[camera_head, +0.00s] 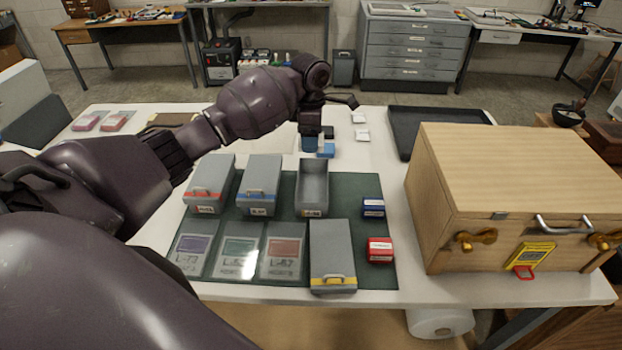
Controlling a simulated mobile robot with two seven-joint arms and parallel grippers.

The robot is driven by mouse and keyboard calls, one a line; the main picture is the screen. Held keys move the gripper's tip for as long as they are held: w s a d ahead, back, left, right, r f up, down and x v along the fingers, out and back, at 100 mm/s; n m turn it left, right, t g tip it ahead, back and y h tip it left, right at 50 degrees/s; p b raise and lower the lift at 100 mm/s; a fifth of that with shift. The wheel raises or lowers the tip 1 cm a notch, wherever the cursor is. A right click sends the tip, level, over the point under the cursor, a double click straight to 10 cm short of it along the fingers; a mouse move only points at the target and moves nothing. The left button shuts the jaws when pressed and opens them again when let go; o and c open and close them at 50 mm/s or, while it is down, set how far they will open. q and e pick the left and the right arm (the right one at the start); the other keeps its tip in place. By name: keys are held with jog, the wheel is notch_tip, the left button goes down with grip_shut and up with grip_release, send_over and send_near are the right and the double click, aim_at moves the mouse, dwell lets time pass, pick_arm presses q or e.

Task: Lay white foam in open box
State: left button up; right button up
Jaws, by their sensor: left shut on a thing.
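The open box (312,187) is a grey tray-like box with no lid on it, at the back right of the green mat, its inside empty as far as I see. My left gripper (319,137) is behind it, low over the white table, pointing down. It is shut on a small pale piece that looks like white foam (321,142), mostly hidden by the fingers. Blue blocks (326,151) are close by the fingertips; I cannot tell if they touch. Two more white pieces (362,135) lie to the right. My right gripper is not in view.
Closed grey boxes (262,185) stand on the green mat (360,275), one at its front (333,255). Blue and red small boxes (379,250) stand at its right. A wooden case (510,200) and black tray (438,125) fill the table's right side.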

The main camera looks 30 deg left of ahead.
pick_arm(q)
notch_tip(320, 180, down, 14)
jog(key=shift+r, duration=0.2)
jog(key=shift+f, duration=0.25)
jog(key=shift+f, duration=0.6)
jog(key=o, duration=0.9)
notch_tip(320, 180, up, 13)
jog(key=shift+r, duration=0.1)
dwell(0.8)
